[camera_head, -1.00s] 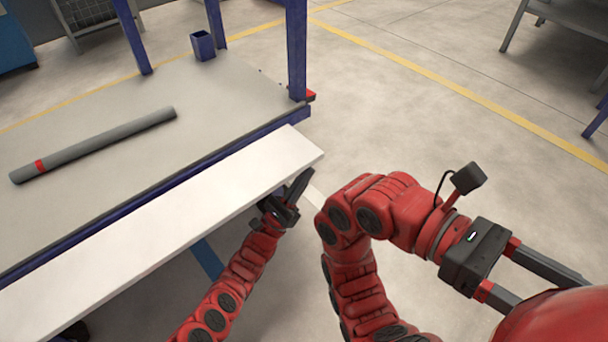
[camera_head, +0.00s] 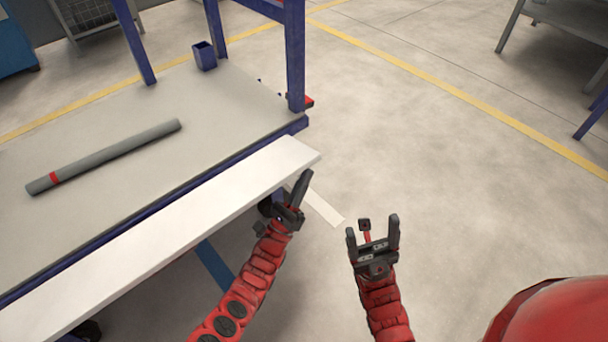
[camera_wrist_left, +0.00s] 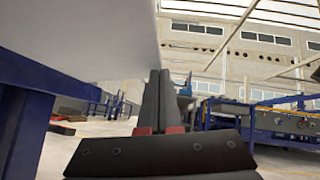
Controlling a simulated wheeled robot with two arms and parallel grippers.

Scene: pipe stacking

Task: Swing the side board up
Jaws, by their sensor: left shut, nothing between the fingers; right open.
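The side board (camera_head: 170,236) is a long white plank along the near edge of the blue-framed table, its top face seen from above. In the left wrist view its pale underside or edge (camera_wrist_left: 95,35) fills the upper left. My left gripper (camera_head: 302,180) is at the board's right end on its near side, shut and empty. In the left wrist view its shut fingers (camera_wrist_left: 156,98) reach up beside the board's edge; I cannot tell if they touch it. My right gripper (camera_head: 373,226) is open and empty, apart from the board, to the right of the left gripper.
A grey pipe (camera_head: 120,151) with a red band lies on the grey table top (camera_head: 215,115). A blue post (camera_head: 295,55) rises at the table's right corner, with a small blue socket (camera_head: 205,57) farther back. The floor (camera_head: 430,160) to the right is clear.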

